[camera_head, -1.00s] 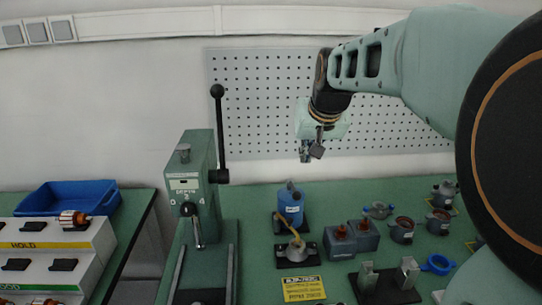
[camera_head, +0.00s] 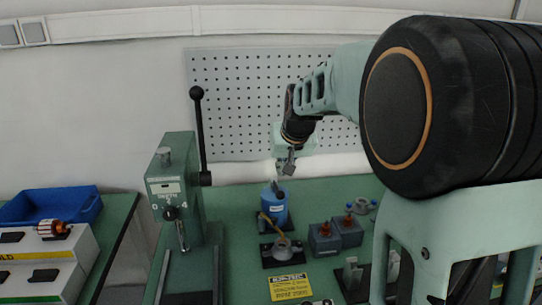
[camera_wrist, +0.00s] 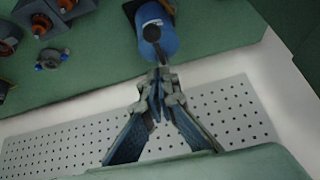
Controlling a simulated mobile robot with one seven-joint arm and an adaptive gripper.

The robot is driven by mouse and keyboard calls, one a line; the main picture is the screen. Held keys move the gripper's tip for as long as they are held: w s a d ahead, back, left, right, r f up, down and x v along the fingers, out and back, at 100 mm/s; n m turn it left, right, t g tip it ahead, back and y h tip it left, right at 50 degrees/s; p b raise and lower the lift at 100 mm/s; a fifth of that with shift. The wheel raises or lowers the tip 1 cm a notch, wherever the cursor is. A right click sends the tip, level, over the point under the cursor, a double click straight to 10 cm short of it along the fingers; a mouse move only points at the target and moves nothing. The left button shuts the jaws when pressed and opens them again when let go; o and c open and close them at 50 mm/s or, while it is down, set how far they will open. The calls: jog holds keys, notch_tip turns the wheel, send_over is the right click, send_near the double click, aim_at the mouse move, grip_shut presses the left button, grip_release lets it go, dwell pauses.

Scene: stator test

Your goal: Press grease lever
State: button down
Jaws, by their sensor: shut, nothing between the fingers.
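A blue cylindrical container (camera_head: 275,208) stands on a dark base on the green bench. A dark lever with a rounded end (camera_wrist: 152,33) is at its top in the wrist view. My gripper (camera_head: 286,168) is shut and empty, just above the top of the container in the head view. In the wrist view my gripper's fingertips (camera_wrist: 159,76) meet just short of the blue container (camera_wrist: 160,45) and the lever. I cannot tell whether they touch it. My arm covers much of the right side of the head view.
A green press (camera_head: 178,195) with a tall black handle stands to the left. A perforated board (camera_head: 235,95) is on the wall behind.

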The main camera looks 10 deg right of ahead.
aim_at(282, 196)
notch_tip(282, 196, down, 5)
jog(key=shift+s+a+r, duration=0.1)
dwell(0.5)
jog(key=shift+s+f+b, duration=0.15)
jog(key=shift+f+b, duration=0.4)
jog(key=shift+b, duration=0.7)
jog(key=f+t+b, duration=0.1)
jog(key=b, duration=0.3)
jog(key=s+f+t+b, duration=0.1)
jog(key=f+b, duration=0.1)
jog(key=b, duration=0.2)
jog(key=s+f+t+b, duration=0.1)
jog(key=b, duration=0.3)
jog(key=shift+f+b, duration=0.3)
jog(key=shift+f, duration=0.1)
